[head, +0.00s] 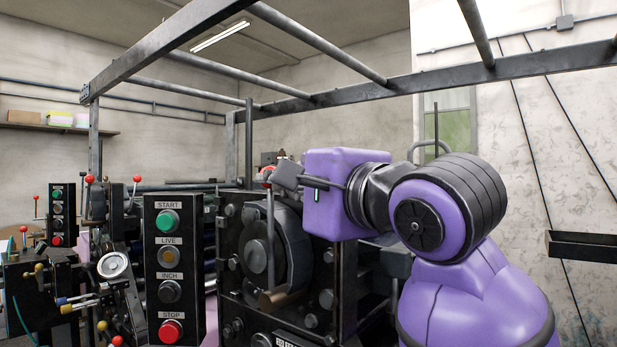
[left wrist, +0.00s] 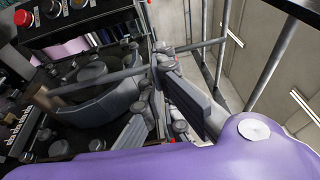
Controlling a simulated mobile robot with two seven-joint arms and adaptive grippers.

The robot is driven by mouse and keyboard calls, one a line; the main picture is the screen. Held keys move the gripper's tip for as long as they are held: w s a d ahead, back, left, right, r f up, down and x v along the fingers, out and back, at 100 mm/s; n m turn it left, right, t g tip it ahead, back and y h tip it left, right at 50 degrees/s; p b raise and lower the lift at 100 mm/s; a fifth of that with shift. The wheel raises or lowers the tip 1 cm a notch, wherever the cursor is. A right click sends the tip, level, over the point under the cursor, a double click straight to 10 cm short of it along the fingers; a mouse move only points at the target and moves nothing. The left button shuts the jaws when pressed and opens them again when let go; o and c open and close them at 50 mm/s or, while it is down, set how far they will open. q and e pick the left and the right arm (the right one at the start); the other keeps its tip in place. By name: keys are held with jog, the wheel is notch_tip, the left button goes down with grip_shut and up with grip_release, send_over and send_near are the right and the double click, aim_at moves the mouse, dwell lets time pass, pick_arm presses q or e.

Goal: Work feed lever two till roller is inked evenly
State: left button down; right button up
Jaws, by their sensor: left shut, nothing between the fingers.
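My left gripper (head: 283,176) is shut and empty at the top of a grey vertical lever rod (head: 270,235). A red knob (head: 265,174) shows right beside the fingertips; I cannot tell whether they touch it. In the left wrist view my left gripper (left wrist: 163,62) is at the end of the same rod (left wrist: 105,80), which runs to a brown block (left wrist: 42,98). Other red-knobbed levers (head: 137,180) stand at the left. I cannot read which one is lever two. Pinkish rolls (left wrist: 68,48) lie deeper in the press; their ink cover is unclear. My right gripper is out of view.
A push-button panel (head: 175,270) stands in front, left of the lever rod. A dark machine housing (head: 240,290) fills the middle. A metal frame (head: 365,87) runs overhead. A dial gauge (head: 113,264) and small coloured handles crowd the left. A wall tray (head: 585,245) is at right.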

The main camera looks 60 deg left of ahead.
aim_at(268, 188)
pick_arm(q)
jog(key=w+d+b, duration=0.1)
jog(key=w+d, duration=0.1)
jog(key=d, duration=0.5)
jog(key=shift+w+d+f, duration=0.15)
dwell(0.3)
dwell(0.4)
jog(key=shift+s+a+r+p, duration=0.1)
jog(key=shift+s+a+p, duration=0.35)
jog(key=shift+a, duration=1.4)
jog(key=shift+s+a+r+p, duration=0.15)
jog(key=shift+s+a, duration=0.55)
jog(key=shift+a, duration=1.1)
jog(key=shift+s+a+r+p, duration=0.1)
jog(key=shift+s+a+p, duration=0.35)
jog(key=shift+a, duration=1.4)
jog(key=shift+s+f, duration=0.1)
jog(key=shift+s, duration=0.05)
jog(key=shift+w+d+b, duration=0.25)
jog(key=shift+d+b, duration=0.1)
jog(key=shift+d, duration=0.2)
jog(key=w+d+b, duration=0.2)
jog(key=w+d, duration=0.1)
jog(key=d, duration=0.7)
jog(key=shift+f, duration=0.25)
